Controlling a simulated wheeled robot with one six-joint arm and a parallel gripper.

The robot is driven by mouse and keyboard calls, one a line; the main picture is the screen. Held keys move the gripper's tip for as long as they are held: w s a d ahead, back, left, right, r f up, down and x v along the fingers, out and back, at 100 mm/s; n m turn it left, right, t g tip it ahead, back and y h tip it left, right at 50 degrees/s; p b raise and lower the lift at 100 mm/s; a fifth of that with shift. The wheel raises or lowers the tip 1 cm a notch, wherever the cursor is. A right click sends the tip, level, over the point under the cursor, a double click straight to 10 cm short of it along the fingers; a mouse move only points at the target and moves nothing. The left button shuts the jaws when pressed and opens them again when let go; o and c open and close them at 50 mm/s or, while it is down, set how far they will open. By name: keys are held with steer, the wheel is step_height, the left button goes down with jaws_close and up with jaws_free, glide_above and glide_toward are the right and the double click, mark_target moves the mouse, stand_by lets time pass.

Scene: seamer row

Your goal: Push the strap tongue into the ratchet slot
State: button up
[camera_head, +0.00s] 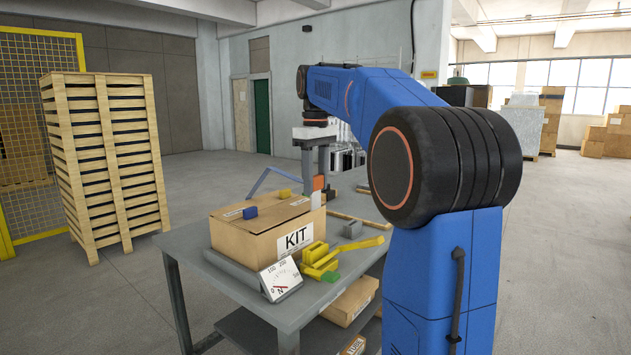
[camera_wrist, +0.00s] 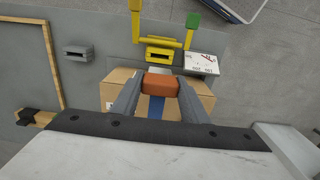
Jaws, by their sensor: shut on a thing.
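My gripper (camera_wrist: 160,88) is shut on an orange block (camera_wrist: 160,82), which also shows in the head view (camera_head: 318,183). A pale tongue (camera_wrist: 157,70) sticks out of the block's far side, and a blue strap (camera_wrist: 155,108) runs back from it between my fingers. In the head view the strap (camera_head: 268,174) bends down toward the box. The yellow ratchet (camera_head: 319,258) is on the bench in front of the box; its dark slot (camera_wrist: 160,52) lies beyond the tongue in the wrist view. The tongue and slot look apart. A green piece (camera_wrist: 193,20) sits at one ratchet arm's end.
A dial gauge (camera_head: 280,279) stands in front of the box. A grey notched block (camera_wrist: 77,52) and a wooden frame (camera_wrist: 52,60) lie on the bench.

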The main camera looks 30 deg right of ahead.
mark_target(316, 200)
steer(key=shift+f, duration=2.75)
steer(key=shift+f, duration=5)
steer(key=o, duration=1.1)
